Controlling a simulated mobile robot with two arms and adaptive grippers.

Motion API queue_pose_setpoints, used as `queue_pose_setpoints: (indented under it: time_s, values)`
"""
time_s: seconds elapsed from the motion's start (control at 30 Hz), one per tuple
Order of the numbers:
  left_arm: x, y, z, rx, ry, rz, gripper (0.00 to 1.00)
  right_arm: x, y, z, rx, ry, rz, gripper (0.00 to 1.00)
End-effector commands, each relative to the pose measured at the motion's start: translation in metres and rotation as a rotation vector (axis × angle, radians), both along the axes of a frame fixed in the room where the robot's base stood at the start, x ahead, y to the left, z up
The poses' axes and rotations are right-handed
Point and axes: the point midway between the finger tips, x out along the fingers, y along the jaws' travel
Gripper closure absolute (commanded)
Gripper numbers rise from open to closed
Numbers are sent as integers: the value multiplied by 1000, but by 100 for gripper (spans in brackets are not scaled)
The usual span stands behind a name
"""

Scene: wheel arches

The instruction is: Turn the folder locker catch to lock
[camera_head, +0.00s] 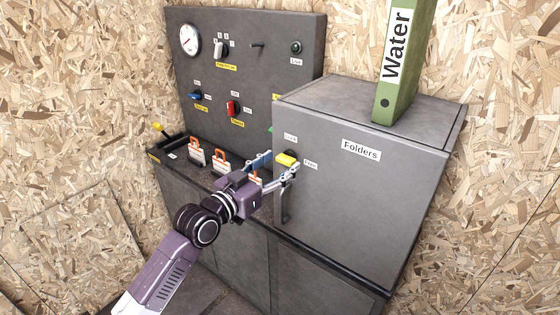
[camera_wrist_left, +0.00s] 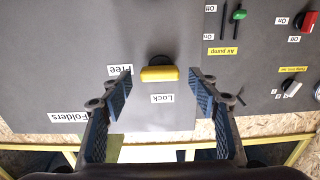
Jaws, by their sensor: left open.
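The folder locker (camera_head: 360,200) is a dark grey cabinet labelled "Folders". Its yellow catch (camera_head: 286,159) is on the door's upper left, between the labels "Lock" and "Free". In the left wrist view the catch (camera_wrist_left: 160,74) lies level across the picture, with "Free" at its left and "Lock" (camera_wrist_left: 162,98) below it in the picture. My left gripper (camera_head: 278,166) is open right in front of the catch. In the wrist view its two blue-padded fingers (camera_wrist_left: 163,100) stand either side of the catch, with gaps on both sides. My right gripper is not in view.
A green "Water" folder (camera_head: 404,62) stands on top of the locker. A vertical door handle (camera_head: 285,205) is below the catch. A control panel (camera_head: 250,70) with a gauge and switches stands behind. Several orange-handled items (camera_head: 196,151) line the bench left of my gripper.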

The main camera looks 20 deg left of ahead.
Motion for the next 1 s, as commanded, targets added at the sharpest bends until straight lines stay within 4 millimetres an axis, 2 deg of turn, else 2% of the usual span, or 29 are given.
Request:
queue_pose_setpoints:
  time_s: [0.37,0.73,1.0]
  values:
    - [6,-3,-1,-1,0,0,45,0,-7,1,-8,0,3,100]
    - [6,-3,0,0,0,0,86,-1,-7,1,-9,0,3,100]
    - [6,-2,0,-23,8,0,87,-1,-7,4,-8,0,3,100]
